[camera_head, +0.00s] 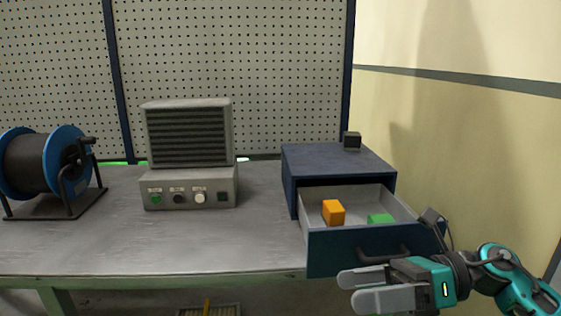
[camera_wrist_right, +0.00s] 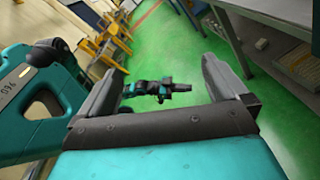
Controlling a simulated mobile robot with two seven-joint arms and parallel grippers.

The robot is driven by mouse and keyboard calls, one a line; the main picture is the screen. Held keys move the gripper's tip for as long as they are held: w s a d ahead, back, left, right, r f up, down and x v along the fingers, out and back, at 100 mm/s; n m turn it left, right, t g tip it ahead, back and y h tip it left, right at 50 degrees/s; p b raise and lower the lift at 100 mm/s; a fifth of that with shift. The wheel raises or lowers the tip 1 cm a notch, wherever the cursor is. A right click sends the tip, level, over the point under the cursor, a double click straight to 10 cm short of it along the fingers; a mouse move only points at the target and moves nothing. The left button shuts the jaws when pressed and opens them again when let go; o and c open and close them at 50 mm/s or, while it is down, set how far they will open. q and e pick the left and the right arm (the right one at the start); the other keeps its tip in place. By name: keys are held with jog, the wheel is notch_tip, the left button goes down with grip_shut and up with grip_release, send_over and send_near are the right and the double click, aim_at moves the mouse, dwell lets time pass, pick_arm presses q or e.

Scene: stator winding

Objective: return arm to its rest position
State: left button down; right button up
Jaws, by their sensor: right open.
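My right gripper (camera_head: 362,288) is at the lower right of the head view, in front of the open drawer and apart from its handle as far as I can tell. Its grey fingers point left, are spread apart and hold nothing. In the right wrist view its two fingers (camera_wrist_right: 165,80) stand wide apart over the green floor (camera_wrist_right: 190,125). A dark and teal arm (camera_wrist_right: 158,90), likely my own other arm, shows between them in that view. My left gripper is not in the head view.
The dark blue cabinet (camera_head: 335,160) has its drawer (camera_head: 335,250) pulled out, holding an orange block (camera_head: 333,212) and a green block (camera_head: 380,219). A grey control unit (camera_head: 188,185) and a blue wire spool (camera_head: 40,165) stand on the workbench (camera_head: 200,240). The bench middle is clear.

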notch_tip(320, 180, down, 11)
jog(key=w+d+m+t+h+p, duration=0.1)
jog(key=m+t+h, duration=0.3)
jog(key=m+t, duration=0.85)
jog(key=w+d+m+t+h, duration=0.25)
jog(key=m+t, duration=0.25)
jog(key=m, duration=1.4)
jog(key=s+d+f+m+g+h, duration=0.1)
jog(key=s+f+m+g+h, duration=0.2)
jog(key=s+f+m, duration=0.4)
jog(key=s+d+f+m+g+h, duration=0.1)
jog(key=s+f+m+g+h, duration=0.2)
jog(key=f, duration=0.8)
jog(key=s+m+h, duration=0.2)
jog(key=s+m, duration=0.1)
jog(key=m, duration=0.1)
jog(key=shift+s+f+g+p, duration=0.2)
jog(key=shift+s+g+p, duration=0.15)
